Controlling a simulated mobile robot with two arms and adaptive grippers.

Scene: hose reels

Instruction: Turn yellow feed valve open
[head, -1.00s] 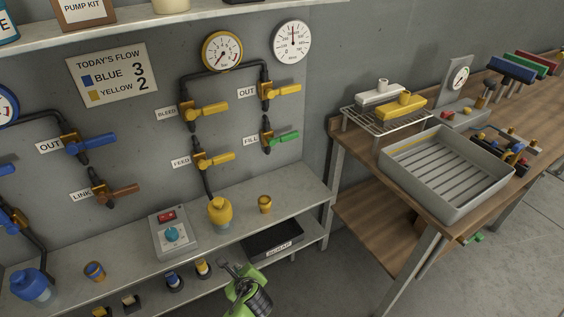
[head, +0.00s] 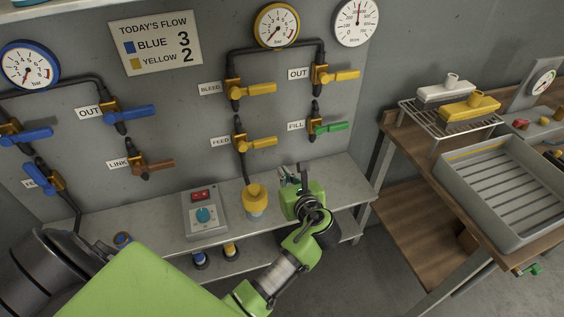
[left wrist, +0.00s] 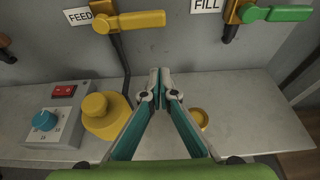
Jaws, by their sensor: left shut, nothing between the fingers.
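The yellow feed valve (head: 258,142) is on the wall panel beside the FEED label (head: 221,141). Its handle lies crosswise, pointing right, across the upright pipe. In the left wrist view its handle (left wrist: 138,20) shows at the top, above and left of my fingertips. My left gripper (head: 291,176) is over the bench, below and right of the valve, apart from it. In the left wrist view the left gripper (left wrist: 160,78) has its fingertips together with nothing between them. My right gripper is in neither view now.
The green-handled fill valve (head: 325,128) is to the right. A small yellow cup (left wrist: 200,117) is right of the fingers.

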